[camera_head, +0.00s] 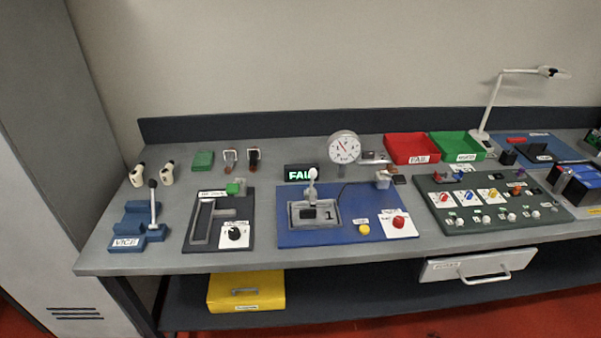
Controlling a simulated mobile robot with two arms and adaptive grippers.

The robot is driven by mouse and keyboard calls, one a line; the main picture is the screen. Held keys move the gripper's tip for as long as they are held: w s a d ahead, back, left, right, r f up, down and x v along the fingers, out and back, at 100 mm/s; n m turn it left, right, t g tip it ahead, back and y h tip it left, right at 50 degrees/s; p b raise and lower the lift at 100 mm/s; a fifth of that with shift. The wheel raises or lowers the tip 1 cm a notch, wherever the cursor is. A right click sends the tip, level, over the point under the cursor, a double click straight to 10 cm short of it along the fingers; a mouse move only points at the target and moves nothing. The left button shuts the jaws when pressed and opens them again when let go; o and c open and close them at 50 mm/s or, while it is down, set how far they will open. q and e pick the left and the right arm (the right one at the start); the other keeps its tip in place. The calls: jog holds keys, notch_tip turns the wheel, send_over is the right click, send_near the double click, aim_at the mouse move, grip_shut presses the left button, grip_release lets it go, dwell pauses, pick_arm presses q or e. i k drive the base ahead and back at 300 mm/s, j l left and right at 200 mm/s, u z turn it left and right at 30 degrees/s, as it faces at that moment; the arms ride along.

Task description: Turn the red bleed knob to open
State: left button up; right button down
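A red knob (398,221) sits on a white plate at the right side of the blue panel (335,233). A smaller red knob (444,198) sits on a white plate on the dark green panel (480,218), left of a blue knob (467,196) and a yellow knob (492,194). The lettering on these plates is too small to read, so I cannot tell which red knob is the bleed knob, or how either is turned. Neither of my grippers is in view.
A round gauge (344,147) and a display reading "FAIL" (300,173) stand behind the blue panel. A red tray (411,146) and a green tray (458,144) are at the back. The bench front edge (350,260) is clear.

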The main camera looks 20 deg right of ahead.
aim_at(398, 222)
jog(key=z, duration=1.3)
